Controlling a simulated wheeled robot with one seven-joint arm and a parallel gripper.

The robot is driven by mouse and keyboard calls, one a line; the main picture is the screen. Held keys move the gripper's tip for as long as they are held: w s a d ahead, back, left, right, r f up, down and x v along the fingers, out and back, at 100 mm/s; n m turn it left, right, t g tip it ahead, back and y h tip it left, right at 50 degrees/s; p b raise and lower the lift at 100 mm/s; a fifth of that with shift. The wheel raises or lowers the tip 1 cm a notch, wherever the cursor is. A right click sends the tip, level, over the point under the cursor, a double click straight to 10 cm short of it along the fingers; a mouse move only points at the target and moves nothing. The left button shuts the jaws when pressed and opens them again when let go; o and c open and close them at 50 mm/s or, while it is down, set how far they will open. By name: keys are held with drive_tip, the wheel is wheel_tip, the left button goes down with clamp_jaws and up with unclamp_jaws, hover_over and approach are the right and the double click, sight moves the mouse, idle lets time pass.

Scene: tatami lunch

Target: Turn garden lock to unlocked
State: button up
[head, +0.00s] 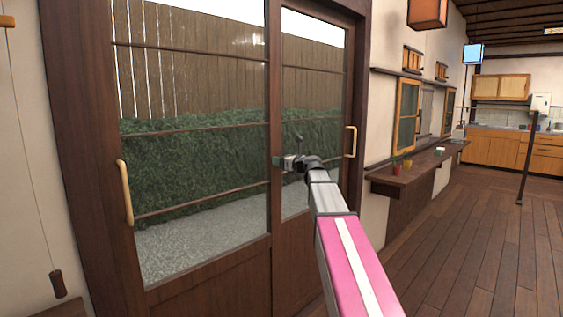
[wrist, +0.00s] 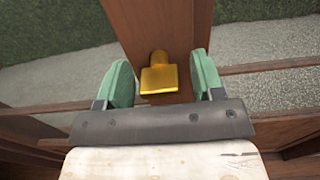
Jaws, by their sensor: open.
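The garden lock is a small brass piece (wrist: 159,78) on the brown wooden door stile (wrist: 158,30) in the wrist view. My gripper (wrist: 160,82) is open, with one green pad on each side of the lock. A gap shows between the lock and each pad. In the head view my gripper (head: 281,161) is at the meeting stile of the two glazed sliding doors (head: 270,70). The lock is hidden there behind my gripper, and I cannot tell its setting.
The doors have wooden pull handles on the left (head: 125,192) and right (head: 350,142). A wall shelf (head: 405,178) with small pots juts out right of the doors. The wooden floor (head: 470,240) is clear on the right. A pull cord with a dark handle (head: 57,284) hangs at the left.

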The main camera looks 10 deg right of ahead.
drive_tip(key=shift+a, duration=0.1)
drive_tip(key=c, duration=0.9)
drive_tip(key=shift+c, duration=0.2)
drive_tip(key=shift+n, duration=0.4)
drive_tip(key=n, duration=1.7)
